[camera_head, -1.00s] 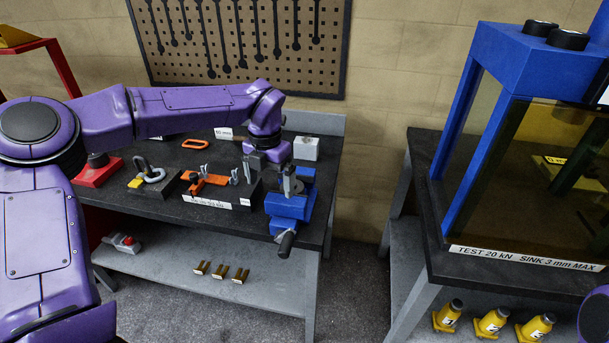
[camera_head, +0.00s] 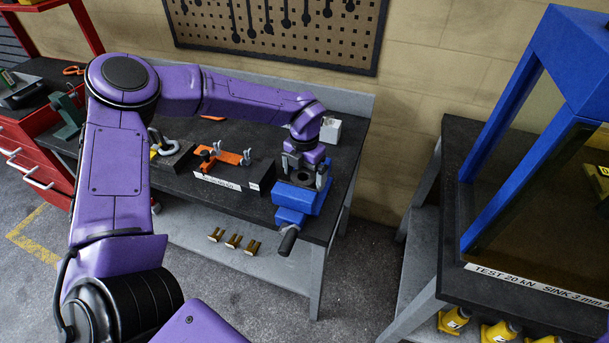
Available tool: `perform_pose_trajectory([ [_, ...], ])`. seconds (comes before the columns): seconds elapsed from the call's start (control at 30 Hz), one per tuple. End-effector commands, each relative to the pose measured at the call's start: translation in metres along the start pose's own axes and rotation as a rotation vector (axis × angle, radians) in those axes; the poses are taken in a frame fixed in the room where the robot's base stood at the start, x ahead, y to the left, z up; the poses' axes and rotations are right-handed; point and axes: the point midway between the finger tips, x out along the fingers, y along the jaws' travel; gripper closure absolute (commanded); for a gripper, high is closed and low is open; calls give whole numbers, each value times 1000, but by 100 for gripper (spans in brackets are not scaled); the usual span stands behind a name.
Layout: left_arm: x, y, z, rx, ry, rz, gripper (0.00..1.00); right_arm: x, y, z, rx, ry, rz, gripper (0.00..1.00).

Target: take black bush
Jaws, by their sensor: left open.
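A blue vise (camera_head: 293,216) with a dark handle stands at the right front corner of the black bench top. My left gripper (camera_head: 306,178) points down over the vise, its two grey fingers apart. A small dark round piece (camera_head: 306,181) shows between the fingers at the top of the vise; it may be the black bush, but it is too small and partly covered to be sure. I cannot tell whether the fingers touch it. My right gripper is not in view.
An orange tool with a labelled dark block (camera_head: 232,185) lies left of the vise, and a light grey block (camera_head: 330,130) behind it. Several brass pieces (camera_head: 233,241) lie on the lower shelf. The blue test frame (camera_head: 480,195) stands on another bench at right. The floor between the benches is clear.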

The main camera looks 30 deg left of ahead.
Motion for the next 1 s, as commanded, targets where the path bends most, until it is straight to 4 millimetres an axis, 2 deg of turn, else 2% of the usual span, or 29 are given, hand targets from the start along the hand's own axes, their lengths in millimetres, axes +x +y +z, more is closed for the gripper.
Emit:
perform_pose_trajectory([
  [0.13,13,0,0,1,-2,0,0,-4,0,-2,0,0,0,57],
  [0.3,14,0,1,0,-3,0,0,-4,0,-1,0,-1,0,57],
  [0.37,14,0,1,0,-3,0,16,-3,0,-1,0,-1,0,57],
  [0.4,14,0,1,0,-3,0,29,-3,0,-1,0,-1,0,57],
  [0.57,14,0,1,1,-3,0,81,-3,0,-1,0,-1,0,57],
  [0.83,12,0,1,1,-7,-1,83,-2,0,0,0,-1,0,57],
  [1.0,4,-1,-2,0,-10,-2,83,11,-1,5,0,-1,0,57],
])
